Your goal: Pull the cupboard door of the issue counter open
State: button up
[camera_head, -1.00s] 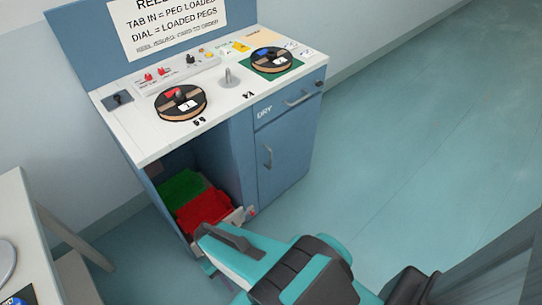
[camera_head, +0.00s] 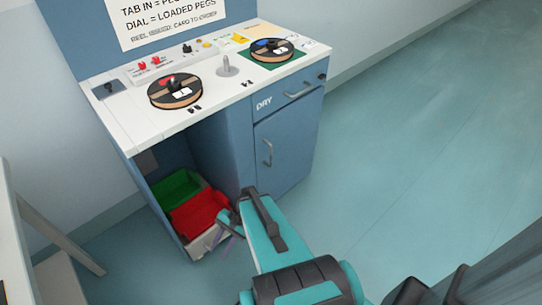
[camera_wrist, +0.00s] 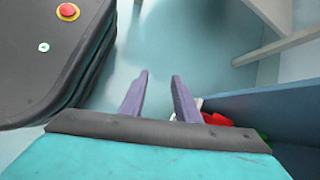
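The issue counter (camera_head: 135,128) is a blue cabinet with a white top. Its blue cupboard door (camera_head: 291,143) is on the right of the front, under a drawer (camera_head: 275,101) beside the word DRY. The door looks shut, flush with the front, with a grey vertical bar handle (camera_head: 267,152) near its left edge. My gripper (camera_head: 222,238) is low in front of the open left bay, left of and below the handle, not touching it. In the wrist view its two purple fingers (camera_wrist: 158,88) are apart with nothing between them.
A green bin (camera_head: 175,187) and a red bin (camera_head: 202,211) sit in the open bay, close to my gripper. Two reels (camera_head: 176,91) (camera_head: 271,49) lie on the top. A pale table (camera_head: 12,230) stands at the left. The floor right of the counter is clear.

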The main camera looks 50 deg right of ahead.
jog(key=w+d+r+m+t+b, duration=0.2)
jog(key=w+d+m+t+b, duration=0.3)
jog(key=d, duration=0.5)
jog(key=m+t+h+b, duration=0.6)
jog(key=m+t+b, duration=0.3)
jog(key=m+t, duration=0.45)
send_near(271, 150)
jog(key=s+d+m+g, duration=0.1)
jog(key=s+m, duration=0.1)
jog(key=s, duration=0.1)
jog(key=shift+s+d+r, duration=0.1)
jog(key=shift+s+d, duration=0.05)
jog(key=shift+w+a+b, duration=0.3)
jog(key=shift+w+b, duration=0.1)
jog(key=shift+w, duration=1.9)
jog(key=shift+w+a+b, duration=0.3)
jog(key=shift+w+b, duration=0.05)
jog(key=shift+w, duration=1.9)
jog(key=shift+w+a+b, duration=0.3)
jog(key=shift+w+b, duration=0.1)
jog(key=shift+w, duration=1.9)
